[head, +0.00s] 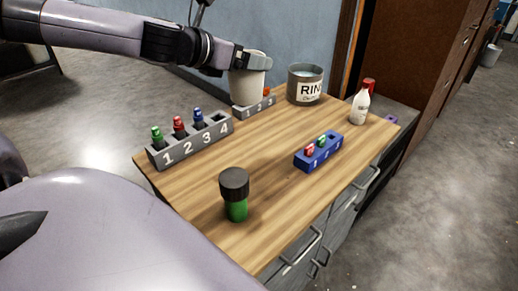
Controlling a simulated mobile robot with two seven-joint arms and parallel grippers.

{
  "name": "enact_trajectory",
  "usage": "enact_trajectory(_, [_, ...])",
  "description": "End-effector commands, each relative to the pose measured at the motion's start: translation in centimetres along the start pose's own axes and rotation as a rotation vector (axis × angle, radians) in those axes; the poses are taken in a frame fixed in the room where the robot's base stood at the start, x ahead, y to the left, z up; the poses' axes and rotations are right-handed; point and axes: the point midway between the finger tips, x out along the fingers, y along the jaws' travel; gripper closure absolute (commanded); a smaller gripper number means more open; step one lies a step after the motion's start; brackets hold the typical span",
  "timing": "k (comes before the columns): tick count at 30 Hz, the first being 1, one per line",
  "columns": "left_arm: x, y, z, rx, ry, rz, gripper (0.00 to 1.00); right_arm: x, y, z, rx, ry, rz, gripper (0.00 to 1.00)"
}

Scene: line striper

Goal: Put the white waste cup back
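The white waste cup (246,88) is upright at the far left part of the wooden table. Its base is close to or behind a small grey numbered rack, and I cannot tell whether it touches the table. My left gripper (256,62) reaches in from the left and is at the cup's rim. Its fingers appear closed on the cup wall and partly hide the rim. My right gripper is not clearly seen.
On the table (215,178) are a grey rack (192,141) with coloured markers, a small grey rack (262,106), a grey RIN-labelled can (305,86), a red-capped white bottle (360,106), a blue rack (318,153) and a black-capped green bottle (235,195). The middle is clear.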

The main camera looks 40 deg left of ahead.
Motion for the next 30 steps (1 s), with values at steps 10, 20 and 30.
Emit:
enact_trajectory(10, [2.1,-0.1,-5.1,-0.007,-0.002,-0.003,0.94,0.5,-0.1,1.1,0.001,-0.006,-0.001,1.00])
enact_trajectory(20, [4.5,-0.1,-10.8,-0.006,-0.003,-0.003,0.94,0.9,-0.1,1.7,0.001,-0.007,-0.002,1.00])
enact_trajectory(30, [6.1,0.0,-14.6,0.000,-0.003,-0.001,0.94,1.1,-0.1,1.9,0.001,-0.006,-0.002,1.00])
